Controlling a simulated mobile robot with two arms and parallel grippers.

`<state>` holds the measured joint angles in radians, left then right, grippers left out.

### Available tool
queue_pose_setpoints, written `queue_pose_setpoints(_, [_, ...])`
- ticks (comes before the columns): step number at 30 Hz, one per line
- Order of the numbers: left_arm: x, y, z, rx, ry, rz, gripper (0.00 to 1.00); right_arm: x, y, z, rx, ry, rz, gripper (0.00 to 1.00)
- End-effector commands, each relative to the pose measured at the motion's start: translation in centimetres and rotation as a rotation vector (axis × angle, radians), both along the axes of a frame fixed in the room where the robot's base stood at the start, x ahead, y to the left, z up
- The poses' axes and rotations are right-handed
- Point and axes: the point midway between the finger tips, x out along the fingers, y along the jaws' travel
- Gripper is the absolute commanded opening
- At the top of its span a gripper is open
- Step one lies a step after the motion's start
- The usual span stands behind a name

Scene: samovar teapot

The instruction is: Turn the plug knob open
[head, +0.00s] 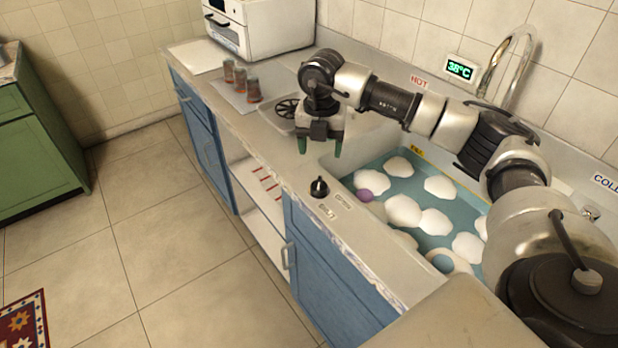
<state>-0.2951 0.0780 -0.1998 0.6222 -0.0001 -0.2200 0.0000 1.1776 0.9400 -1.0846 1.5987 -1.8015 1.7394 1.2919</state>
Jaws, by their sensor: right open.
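The plug knob (319,187) is a small black knob on the counter's front edge, just left of the sink. Small labels lie on the counter beside it. My right gripper (320,146) is open and points down, with its dark green fingertips apart. It hangs behind and above the knob, near the sink's left rim, and does not touch the knob. The sink (383,163) holds blue water with white foam patches and a purple ball (365,195). My left gripper does not show.
A faucet (508,62) and a display reading 38°C (459,68) are at the back wall. Several cups (254,90) stand on a mat at the counter's far left, near a white appliance (262,25). The counter around the knob is clear.

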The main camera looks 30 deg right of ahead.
Motion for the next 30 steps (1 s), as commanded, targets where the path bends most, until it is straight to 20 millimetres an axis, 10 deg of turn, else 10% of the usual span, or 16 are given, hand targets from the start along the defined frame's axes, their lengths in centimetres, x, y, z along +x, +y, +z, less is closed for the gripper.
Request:
queue_pose_setpoints(15, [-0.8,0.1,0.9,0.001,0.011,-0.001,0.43,0.0,0.2,-8.7,0.005,0.001,0.001,0.66])
queue_pose_setpoints(30, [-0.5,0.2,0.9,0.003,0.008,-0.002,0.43,0.0,0.1,-10.2,0.006,-0.001,0.002,0.62])
